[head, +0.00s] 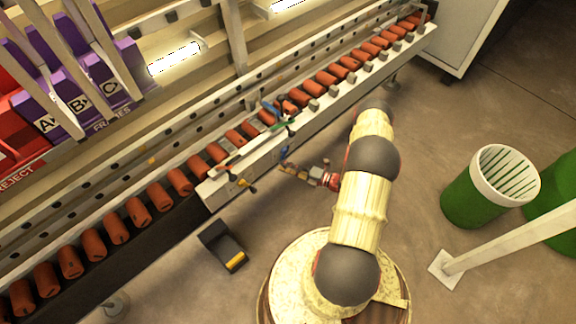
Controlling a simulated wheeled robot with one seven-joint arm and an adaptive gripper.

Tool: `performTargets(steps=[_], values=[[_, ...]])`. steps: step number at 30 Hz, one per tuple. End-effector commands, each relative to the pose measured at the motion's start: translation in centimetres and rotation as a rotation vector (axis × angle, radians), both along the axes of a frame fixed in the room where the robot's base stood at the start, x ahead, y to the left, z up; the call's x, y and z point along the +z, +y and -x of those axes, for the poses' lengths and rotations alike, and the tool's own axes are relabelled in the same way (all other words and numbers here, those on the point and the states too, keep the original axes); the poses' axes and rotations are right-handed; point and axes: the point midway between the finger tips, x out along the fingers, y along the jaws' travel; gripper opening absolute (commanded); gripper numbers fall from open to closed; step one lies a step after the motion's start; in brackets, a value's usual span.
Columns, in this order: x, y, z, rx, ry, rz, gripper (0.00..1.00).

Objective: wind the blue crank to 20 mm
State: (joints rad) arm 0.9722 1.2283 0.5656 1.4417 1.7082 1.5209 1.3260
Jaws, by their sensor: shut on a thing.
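The blue crank (284,152) shows as a small blue piece on the front side of the white machine rail (262,158). My gripper (287,164) reaches it from the right, just below the rail, and is shut on it. The fingers cover part of the crank, so its angle is hard to tell. A second blue part (271,108) stands on top of the rail among the orange rollers, with a green piece (276,132) below it. No scale or millimetre reading can be made out.
A small yellow knob (245,184) sits left of my gripper on the rail front. A dark box (223,246) lies on the floor below. Purple frame bins (82,92) stand at upper left. Green bins (480,198) and a white post (510,238) stand at right.

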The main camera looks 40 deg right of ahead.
Motion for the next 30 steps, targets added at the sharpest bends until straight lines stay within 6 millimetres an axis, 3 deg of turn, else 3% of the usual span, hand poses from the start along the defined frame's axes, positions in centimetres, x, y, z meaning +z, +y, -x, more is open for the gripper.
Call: performTargets(steps=[18, 30], values=[[2.3, 2.0, 0.1, 0.001, 0.046, -0.581, 0.00], [3.8, 2.3, 0.1, 0.001, 0.067, -0.860, 0.00]])
